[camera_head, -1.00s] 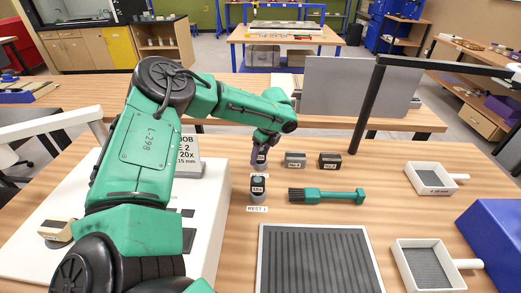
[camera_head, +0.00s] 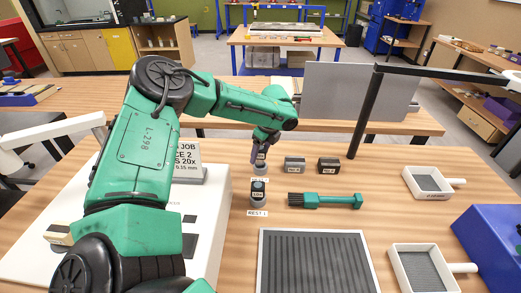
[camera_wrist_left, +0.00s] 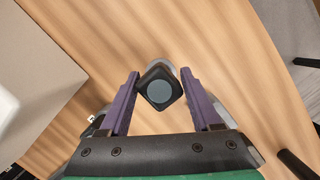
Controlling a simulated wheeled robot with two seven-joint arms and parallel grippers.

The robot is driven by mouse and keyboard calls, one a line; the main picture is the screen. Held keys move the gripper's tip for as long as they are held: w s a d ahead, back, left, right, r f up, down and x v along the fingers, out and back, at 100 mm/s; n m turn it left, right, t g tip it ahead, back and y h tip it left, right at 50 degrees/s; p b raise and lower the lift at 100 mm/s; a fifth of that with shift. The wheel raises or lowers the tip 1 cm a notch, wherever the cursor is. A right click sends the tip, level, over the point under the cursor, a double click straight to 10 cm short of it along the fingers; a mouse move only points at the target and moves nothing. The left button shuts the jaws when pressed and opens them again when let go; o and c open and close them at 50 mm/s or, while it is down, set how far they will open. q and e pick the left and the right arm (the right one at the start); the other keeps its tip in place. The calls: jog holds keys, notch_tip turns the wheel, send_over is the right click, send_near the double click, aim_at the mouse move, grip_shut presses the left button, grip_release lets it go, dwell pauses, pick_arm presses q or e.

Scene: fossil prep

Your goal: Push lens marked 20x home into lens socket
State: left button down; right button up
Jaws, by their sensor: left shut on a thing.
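My left gripper (camera_head: 259,154) is at a small dark lens (camera_head: 261,158) over the back rest on the table. In the left wrist view the purple fingers (camera_wrist_left: 160,98) stand either side of the lens (camera_wrist_left: 159,91), shut on it; its top is a dark square with a round grey-blue face. Its marking is too small to read. A second dark lens (camera_head: 258,190) with a white label stands upright on a grey rest marked REST 1, nearer the front. I cannot make out the lens socket; my left arm covers much of the white base. My right gripper is not in view.
Two dark blocks (camera_head: 295,163) (camera_head: 329,165) and a green brush (camera_head: 325,200) lie right of the lenses. A ribbed mat (camera_head: 262,262) is in front. White trays (camera_head: 407,183) and a blue bin stand right. A job card (camera_head: 187,160) reading 20x stands behind my arm.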

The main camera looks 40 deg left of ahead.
pick_arm(q)
jog(key=shift+a+p+v, duration=0.25)
jog(key=shift+p+v, duration=0.45)
jog(key=shift+v, duration=0.25)
jog(key=shift+a+p+v, duration=0.2)
jog(key=shift+p+v, duration=0.45)
jog(key=shift+v, duration=0.3)
jog(key=shift+r, duration=0.1)
jog(key=p+v, duration=0.2)
jog(key=a+p+v, duration=0.1)
jog(key=p+v, duration=0.1)
jog(key=v, duration=0.1)
jog(key=shift+s+a+r, duration=0.1)
jog(key=shift+r, duration=0.15)
jog(key=shift+f, duration=0.15)
